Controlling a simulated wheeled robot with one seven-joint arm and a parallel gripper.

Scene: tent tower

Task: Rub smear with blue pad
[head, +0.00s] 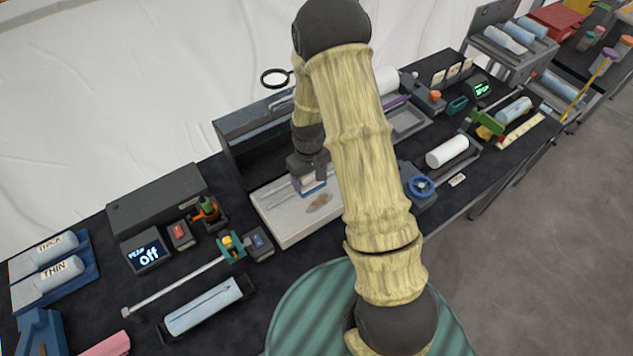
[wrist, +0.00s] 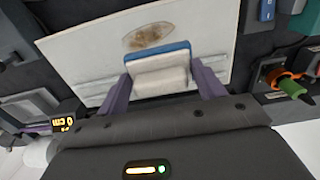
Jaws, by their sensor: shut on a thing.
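The smear (head: 319,200) is a brown oval patch on a pale flat board (head: 293,240) in the middle of the dark table. In the wrist view the smear (wrist: 147,36) lies just beyond the pad, on the board (wrist: 85,48). My gripper (head: 312,188) is shut on the blue pad (head: 316,186), with purple fingers on either side of it. In the wrist view the pad (wrist: 158,72) shows a blue edge and a whitish block between the fingers of my gripper (wrist: 160,80). The pad appears beside the smear; whether it touches the board I cannot tell.
A dark open box (head: 250,135) stands behind the board.

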